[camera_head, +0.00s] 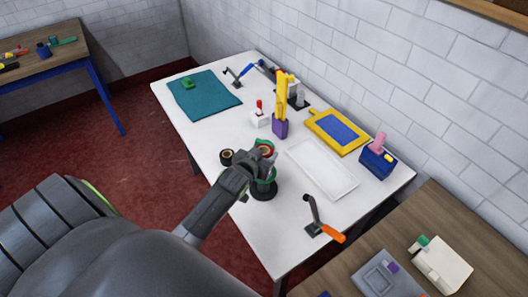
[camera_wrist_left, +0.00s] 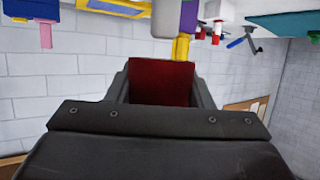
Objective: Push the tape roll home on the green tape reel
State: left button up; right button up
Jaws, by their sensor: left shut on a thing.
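The green tape reel (camera_head: 272,174) stands on a round dark base (camera_head: 264,191) near the left edge of the white table. Its upper part shows a green rim around a red and pale disc (camera_head: 265,149), which looks like the tape roll. My left gripper (camera_head: 252,164) is right at the reel and covers part of it. In the left wrist view a dark red surface (camera_wrist_left: 162,84) fills the space between the fingers, and the gripper is shut on it. How far the roll sits on the reel is hidden. My right gripper is not in view.
A dark roll with a tan centre (camera_head: 227,156) stands just left of the gripper. A white tray (camera_head: 322,168) lies to the right, with an orange-handled tool (camera_head: 325,232) in front. A purple holder (camera_head: 280,127) and a teal mat (camera_head: 205,96) are farther back.

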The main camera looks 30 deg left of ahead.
pick_arm(q)
jog(key=shift+f, duration=0.35)
dwell(0.3)
jog(key=shift+p, duration=0.65)
dwell(1.1)
jog(key=shift+f+b, duration=2.1)
jog(key=shift+f, duration=0.75)
jog(key=o, duration=1)
jog(key=shift+s, duration=0.1)
jog(key=b+v, duration=0.3)
jog(key=v, duration=1.4)
jog(key=shift+s+d+r, duration=0.1)
